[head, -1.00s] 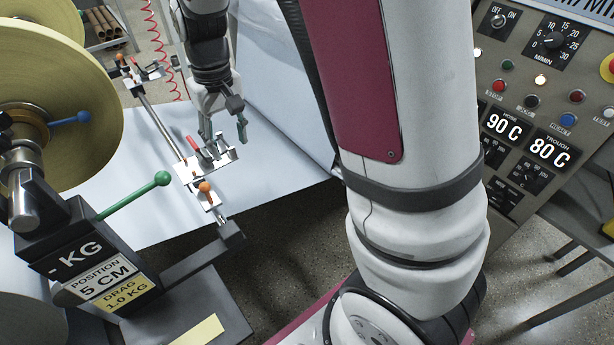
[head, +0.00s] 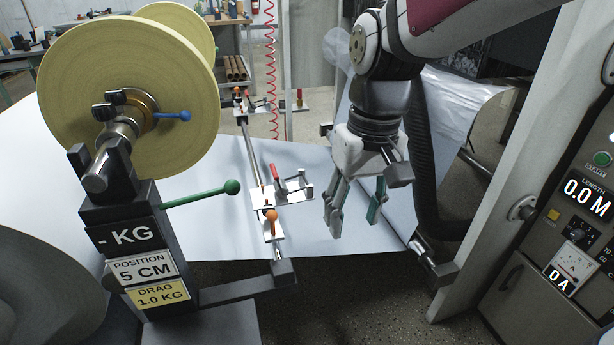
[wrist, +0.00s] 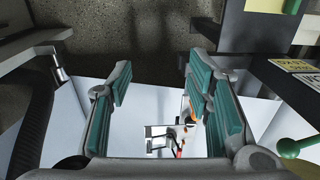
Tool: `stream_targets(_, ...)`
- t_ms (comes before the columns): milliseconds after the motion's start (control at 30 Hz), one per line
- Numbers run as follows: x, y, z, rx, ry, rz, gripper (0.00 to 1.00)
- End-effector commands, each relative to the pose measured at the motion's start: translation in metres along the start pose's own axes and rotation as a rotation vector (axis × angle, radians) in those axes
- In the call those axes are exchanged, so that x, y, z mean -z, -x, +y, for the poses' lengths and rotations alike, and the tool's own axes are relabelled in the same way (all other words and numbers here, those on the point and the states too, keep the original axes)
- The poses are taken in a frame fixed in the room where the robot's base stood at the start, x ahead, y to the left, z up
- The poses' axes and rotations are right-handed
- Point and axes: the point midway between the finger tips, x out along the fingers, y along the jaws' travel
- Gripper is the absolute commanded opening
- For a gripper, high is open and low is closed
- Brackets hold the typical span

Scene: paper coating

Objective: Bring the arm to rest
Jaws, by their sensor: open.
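My gripper (head: 355,212) hangs in the middle of the head view, fingers pointing down, in front of and above the pale paper web (head: 215,238). Its fingers are apart and nothing is between them. In the wrist view the two green-padded fingers (wrist: 160,105) stand wide apart, with the paper and a clamp behind them. The red-handled clamp (head: 290,187) on the cross rail is just left of my gripper in the head view, apart from it. My arm comes in from the upper right.
A large yellow roll (head: 75,95) with a green-knobbed lever (head: 232,187) stands at left. An orange-knobbed clamp (head: 272,217) is on the rail. A control panel (head: 570,240) is at right. A red coiled hose (head: 271,70) hangs behind. Speckled floor (head: 370,300) is open in front.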

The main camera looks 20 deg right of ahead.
Motion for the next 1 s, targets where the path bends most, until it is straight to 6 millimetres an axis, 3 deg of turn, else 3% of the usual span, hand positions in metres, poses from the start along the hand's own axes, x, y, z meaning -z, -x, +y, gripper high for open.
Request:
stream_targets(600,-0.017,0.002,0.0,0.0,0.001,0.004,0.46)
stream_targets(767,-0.054,0.015,-0.001,-0.002,0.005,0.015,0.46)
stream_targets(1000,-0.128,0.022,-0.001,-0.026,0.009,0.025,0.46)
